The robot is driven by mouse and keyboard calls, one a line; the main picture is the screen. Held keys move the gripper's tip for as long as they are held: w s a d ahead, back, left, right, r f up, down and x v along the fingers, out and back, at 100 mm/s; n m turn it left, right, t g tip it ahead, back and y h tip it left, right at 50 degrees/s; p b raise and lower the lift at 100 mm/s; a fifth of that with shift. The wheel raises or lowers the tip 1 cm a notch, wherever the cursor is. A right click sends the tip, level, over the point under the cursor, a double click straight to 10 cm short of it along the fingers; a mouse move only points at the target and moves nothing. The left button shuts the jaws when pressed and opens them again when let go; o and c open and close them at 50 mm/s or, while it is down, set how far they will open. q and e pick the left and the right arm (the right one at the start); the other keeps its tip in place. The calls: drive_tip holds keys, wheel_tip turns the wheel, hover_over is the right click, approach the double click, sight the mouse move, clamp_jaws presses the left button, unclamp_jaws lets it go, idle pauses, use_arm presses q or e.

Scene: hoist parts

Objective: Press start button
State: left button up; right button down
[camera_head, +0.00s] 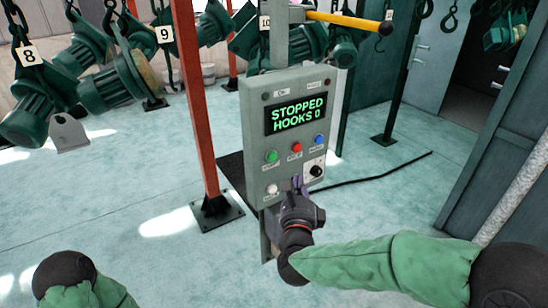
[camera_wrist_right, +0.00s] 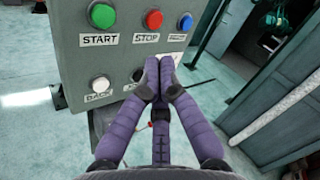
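The grey control panel (camera_head: 284,100) stands upright on a post, its display (camera_head: 296,115) reading "STOPPED HOOKS 0". The green start button (camera_head: 271,156) is on its left side, and it shows large in the right wrist view (camera_wrist_right: 102,15) above the label START. My right gripper (camera_head: 297,182) is in front of the panel's lower part, below and right of the green button. In the right wrist view its purple fingers (camera_wrist_right: 160,62) have their tips together with nothing between them. My left arm's dark end (camera_head: 62,272) shows at the lower left; its fingers are out of view.
A red button (camera_head: 297,147), a blue button (camera_head: 319,139), a white button (camera_head: 272,189) and a black knob (camera_head: 316,171) are also on the panel. A red post (camera_head: 200,100) stands left of it. Green hoists (camera_head: 115,80) hang behind. A yellow-handled bar (camera_head: 345,20) juts out above.

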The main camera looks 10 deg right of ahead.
sight(272, 157)
drive_tip(key=shift+w, duration=0.1)
drive_tip(key=w+a, duration=0.3)
drive_tip(key=w, duration=0.5)
drive_tip(key=shift+p, duration=0.45)
drive_tip(key=shift+w, duration=0.1)
idle(1.1)
drive_tip(key=shift+w+a+f+b, duration=0.15)
drive_tip(key=shift+w+b, duration=0.15)
drive_tip(key=shift+b, duration=0.25)
